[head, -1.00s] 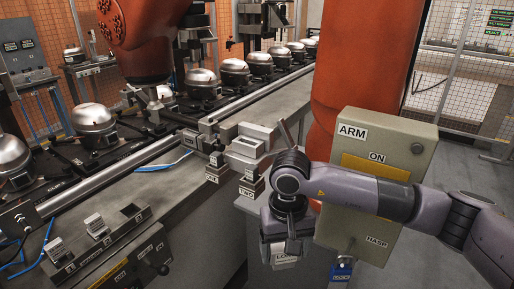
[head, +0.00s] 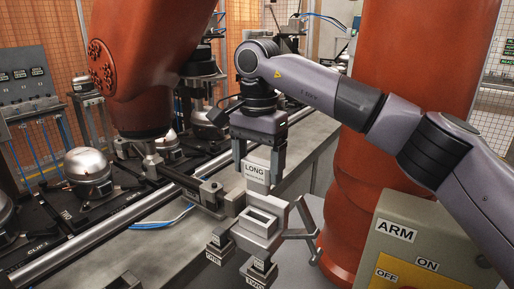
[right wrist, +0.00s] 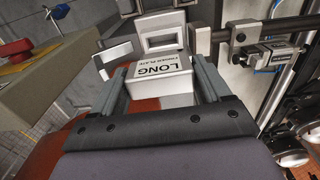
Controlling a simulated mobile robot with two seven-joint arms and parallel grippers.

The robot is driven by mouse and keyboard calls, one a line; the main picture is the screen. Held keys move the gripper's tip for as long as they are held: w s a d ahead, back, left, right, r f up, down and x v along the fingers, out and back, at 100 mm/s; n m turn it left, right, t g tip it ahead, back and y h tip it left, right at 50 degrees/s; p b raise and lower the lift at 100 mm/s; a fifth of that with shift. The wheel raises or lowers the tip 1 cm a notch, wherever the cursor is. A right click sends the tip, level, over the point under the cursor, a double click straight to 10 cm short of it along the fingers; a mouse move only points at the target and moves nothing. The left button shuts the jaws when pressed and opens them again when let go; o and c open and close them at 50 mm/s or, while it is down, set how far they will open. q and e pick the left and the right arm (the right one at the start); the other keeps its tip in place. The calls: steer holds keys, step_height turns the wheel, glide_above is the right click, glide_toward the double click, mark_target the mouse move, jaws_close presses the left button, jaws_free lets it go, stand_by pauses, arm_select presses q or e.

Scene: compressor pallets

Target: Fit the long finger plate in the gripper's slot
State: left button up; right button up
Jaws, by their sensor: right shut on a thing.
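The long finger plate (head: 257,172), a pale block labelled LONG, is held between the fingers of my right gripper (head: 259,168). In the right wrist view the plate (right wrist: 160,70) sits between both fingers (right wrist: 163,80), its label facing the camera. The grey gripper with the rectangular slot (head: 264,228) is just below the plate in the head view; its slot (right wrist: 160,41) shows just beyond the plate in the wrist view. The plate looks upright and outside the slot; I cannot tell whether the two touch. My left gripper is not in view.
A large orange robot arm (head: 150,65) hangs at the left over the compressors (head: 88,170) on the line. An orange column (head: 410,110) stands at the right, with the ARM switch box (head: 420,245) in front.

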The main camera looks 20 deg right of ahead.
mark_target(257, 191)
steer(key=shift+w+d+r, duration=0.1)
steer(key=shift+w+r, duration=0.05)
steer(key=shift+w, duration=0.25)
steer(key=shift+s+r, duration=0.1)
steer(key=shift+s, duration=0.05)
steer(key=shift+f+b, duration=1.35)
steer(key=shift+f, duration=1.6)
steer(key=shift+p, duration=0.85)
steer(key=shift+f+b, duration=0.75)
steer(key=shift+f, duration=0.65)
